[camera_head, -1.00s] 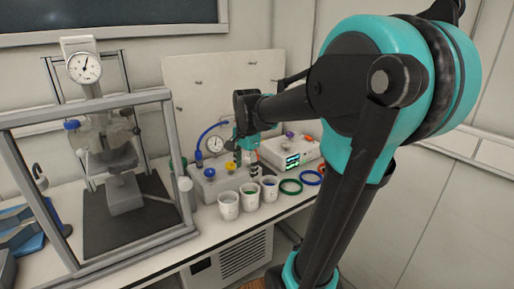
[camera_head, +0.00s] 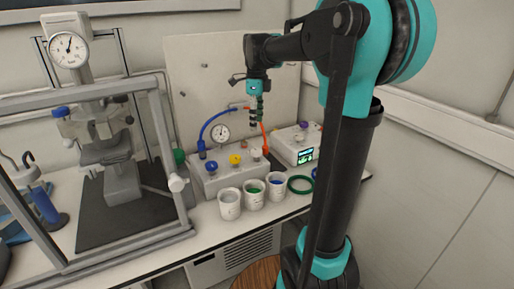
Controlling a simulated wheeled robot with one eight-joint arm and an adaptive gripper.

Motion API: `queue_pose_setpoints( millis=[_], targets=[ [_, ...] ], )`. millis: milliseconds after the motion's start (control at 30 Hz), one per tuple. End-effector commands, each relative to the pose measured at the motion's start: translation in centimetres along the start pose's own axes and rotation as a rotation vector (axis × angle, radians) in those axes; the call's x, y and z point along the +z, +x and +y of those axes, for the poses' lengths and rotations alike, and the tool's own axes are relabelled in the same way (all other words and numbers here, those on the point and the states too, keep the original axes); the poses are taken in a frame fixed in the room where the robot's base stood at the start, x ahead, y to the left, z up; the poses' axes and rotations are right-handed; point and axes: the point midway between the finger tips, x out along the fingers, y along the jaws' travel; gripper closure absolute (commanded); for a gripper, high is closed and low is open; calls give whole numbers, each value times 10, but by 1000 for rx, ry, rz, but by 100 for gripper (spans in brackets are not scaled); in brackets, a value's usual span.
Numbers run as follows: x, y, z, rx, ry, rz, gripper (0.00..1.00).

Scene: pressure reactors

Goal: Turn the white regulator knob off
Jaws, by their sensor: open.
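A grey regulator box (camera_head: 228,183) stands on the bench with a row of knobs on top. The white knob (camera_head: 256,153) is at the right end of the row, beside a yellow knob (camera_head: 235,160) and a blue knob (camera_head: 211,166). My gripper (camera_head: 253,127) points down above the right part of the box. It is open and empty, with a visible gap between its fingertips and the white knob. The knob's turn position is too small to read.
A round gauge (camera_head: 220,133) and blue hose stand behind the knobs. White cups (camera_head: 229,204) line the box's front. A white device with a screen (camera_head: 296,146) is to the right, near a green ring (camera_head: 300,185). A framed reactor stand (camera_head: 160,130) fills the left.

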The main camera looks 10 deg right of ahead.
Motion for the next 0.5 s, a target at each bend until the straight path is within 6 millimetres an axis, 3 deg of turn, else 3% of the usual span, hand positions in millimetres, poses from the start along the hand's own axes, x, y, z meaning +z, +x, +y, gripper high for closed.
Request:
queue_pose_setpoints(
  millis=[300,500],
  targets=[
    [0,64,0,0,-1,0,42],
    [0,96,0,0,-1,0,42]
  ],
)
